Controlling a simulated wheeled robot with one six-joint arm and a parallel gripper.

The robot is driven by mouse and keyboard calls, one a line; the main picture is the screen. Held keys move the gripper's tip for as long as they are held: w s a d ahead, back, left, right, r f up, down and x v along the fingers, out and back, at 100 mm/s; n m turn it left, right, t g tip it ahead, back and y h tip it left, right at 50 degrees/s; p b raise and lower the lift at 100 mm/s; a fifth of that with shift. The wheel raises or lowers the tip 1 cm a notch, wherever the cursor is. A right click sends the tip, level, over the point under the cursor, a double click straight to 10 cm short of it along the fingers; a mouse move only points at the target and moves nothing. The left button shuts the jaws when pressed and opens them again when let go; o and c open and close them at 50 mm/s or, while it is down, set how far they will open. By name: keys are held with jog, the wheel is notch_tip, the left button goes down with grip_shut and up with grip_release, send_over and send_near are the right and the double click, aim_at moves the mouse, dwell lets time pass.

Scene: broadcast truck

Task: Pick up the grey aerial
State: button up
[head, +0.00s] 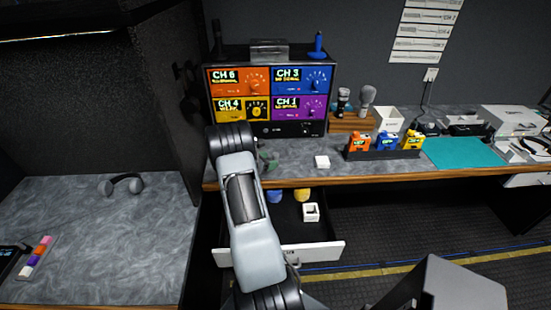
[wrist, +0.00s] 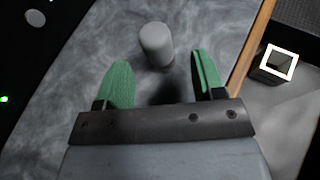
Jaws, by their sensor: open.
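The grey aerial appears in the wrist view as a short, rounded grey cylinder (wrist: 156,45) on the marbled grey counter. It is just beyond the fingertips and between their lines. My gripper (wrist: 162,75) is open, its two green fingers apart and nothing held between them. In the head view my gripper (head: 267,162) is low over the counter in front of the channel rack, partly covered by my arm. I cannot make out the grey aerial in that view.
The rack (head: 270,97) with coloured channel panels stands behind, a blue aerial (head: 318,46) on top. An open drawer (head: 322,252) below holds a white open box (head: 311,212) and blue and yellow items.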

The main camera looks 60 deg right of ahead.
jog(key=p+x, duration=0.1)
jog(key=x, duration=0.3)
jog(key=shift+d+f, duration=0.15)
jog(key=shift+d, duration=0.25)
jog(key=c, duration=1)
